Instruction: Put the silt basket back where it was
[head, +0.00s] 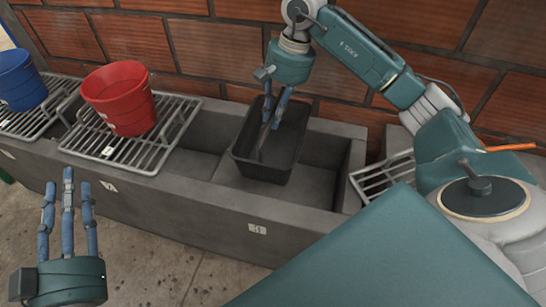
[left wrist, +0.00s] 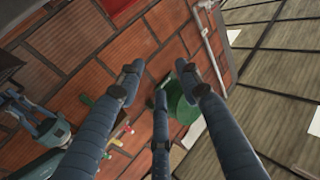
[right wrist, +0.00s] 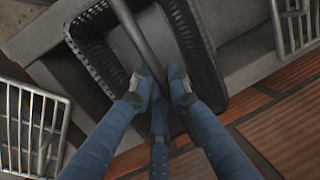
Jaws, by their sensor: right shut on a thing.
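The silt basket is a dark grey, open box with perforated walls (head: 258,170), at the concrete trough's open bay in the head view. It looks slightly tilted, and I cannot tell whether it touches the trough floor. My right gripper (head: 272,122) is shut on its bar handle, reaching in from above. In the right wrist view the fingers (right wrist: 158,85) close around the bar (right wrist: 137,35), with the basket wall (right wrist: 192,35) beyond. My left gripper (head: 68,188) is open and empty, fingers up, in front of the trough at the left.
The concrete trough (head: 200,200) runs along a brick wall (head: 190,45). A red bucket (head: 120,97) stands on a metal grate (head: 110,153), and a blue bucket (head: 22,80) stands farther left. Another grate (head: 385,177) lies right of the open bay. Bays beside the basket look empty.

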